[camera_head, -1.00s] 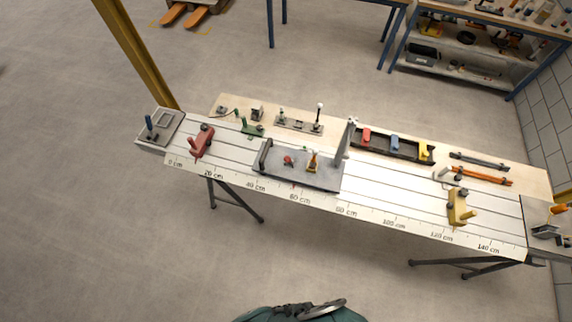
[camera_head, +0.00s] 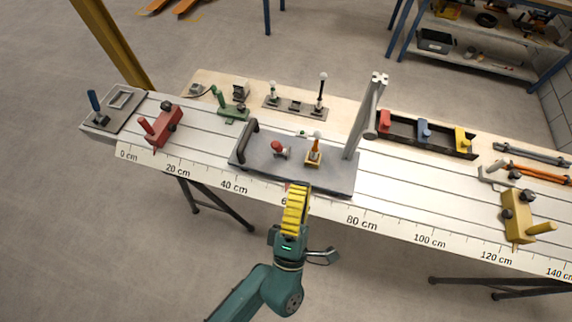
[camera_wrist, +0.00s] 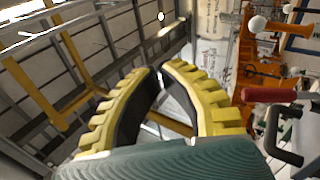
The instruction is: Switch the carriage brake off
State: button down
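The carriage (camera_head: 262,168) is a grey plate on the slotted table, with a black handle (camera_head: 243,138) at its left end and a post (camera_head: 366,115) at its right. On it stand a small red-handled part (camera_head: 278,147) and an orange lever with a white ball (camera_head: 313,150). The frames do not label either as the brake. My gripper (camera_head: 298,189) has yellow ribbed fingers and is by the carriage's front edge, below the orange lever. In the wrist view, its fingertips (camera_wrist: 160,67) nearly meet with nothing held. That view also shows the red handle (camera_wrist: 277,95) and white ball (camera_wrist: 257,24) at right.
A red block (camera_head: 161,127) stands left of the carriage and a yellow block (camera_head: 517,216) right of it, both on the table. Behind are a green clamp (camera_head: 231,108), a plate with two upright levers (camera_head: 296,104), and a black tray (camera_head: 448,143) with coloured pieces.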

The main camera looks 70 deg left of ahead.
aim_at(279, 147)
jog(key=s+a+f+g+b, duration=0.1)
jog(key=s+f+b, duration=0.2)
jog(key=f, duration=0.5)
jog(key=s+a+f+g+b, duration=0.2)
jog(key=s+f+b, duration=0.1)
jog(key=f, duration=0.5)
jog(key=shift+s+f+b, duration=0.2)
jog(key=shift+f+b, duration=0.05)
jog(key=shift+b, duration=0.15)
jog(key=shift+a, duration=0.1)
jog(key=x, duration=0.9)
jog(key=b+x, duration=0.1)
jog(key=x, duration=0.4)
jog(key=shift+w+a+f, duration=0.1)
jog(key=shift+a+f, duration=0.05)
jog(key=shift+f, duration=0.1)
jog(key=shift+r+p, duration=0.1)
jog(key=shift+p, duration=0.2)
